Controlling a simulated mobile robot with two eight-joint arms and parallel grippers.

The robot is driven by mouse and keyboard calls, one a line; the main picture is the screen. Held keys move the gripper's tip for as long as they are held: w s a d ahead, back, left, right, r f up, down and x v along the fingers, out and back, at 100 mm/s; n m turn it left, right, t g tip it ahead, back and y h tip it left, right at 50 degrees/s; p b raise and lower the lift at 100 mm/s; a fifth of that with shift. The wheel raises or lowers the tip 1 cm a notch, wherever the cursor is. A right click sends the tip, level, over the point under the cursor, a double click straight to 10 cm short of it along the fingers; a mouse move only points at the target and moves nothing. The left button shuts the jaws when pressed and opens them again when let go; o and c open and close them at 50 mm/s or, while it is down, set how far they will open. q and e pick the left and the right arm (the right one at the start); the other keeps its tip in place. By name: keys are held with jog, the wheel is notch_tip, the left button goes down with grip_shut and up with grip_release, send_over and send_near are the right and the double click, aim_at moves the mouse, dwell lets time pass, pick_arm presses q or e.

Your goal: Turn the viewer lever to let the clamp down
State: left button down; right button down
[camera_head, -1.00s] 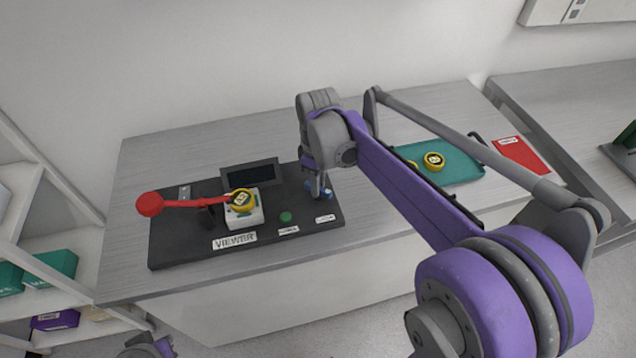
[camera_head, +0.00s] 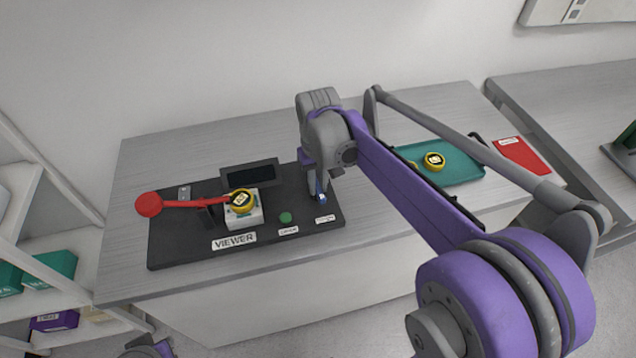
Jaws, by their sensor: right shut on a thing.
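The viewer (camera_head: 185,250) is a black base plate on the bench, with a white VIEWER label at its front.
A small dark screen (camera_head: 250,174) stands behind the block, and a green button (camera_head: 286,217) is in front. A teal tray (camera_head: 462,170) with yellow pieces (camera_head: 434,160) and a red sheet (camera_head: 520,154) lie to the right. Shelves stand at left.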

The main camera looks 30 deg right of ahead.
aim_at(318, 187)
jog(key=shift+m, duration=0.3)
jog(key=c, duration=0.8)
grip_release()
jog(key=shift+r, duration=0.1)
notch_tip(318, 187, up, 11)
jog(key=shift+p, duration=0.4)
jog(key=shift+f, duration=0.2)
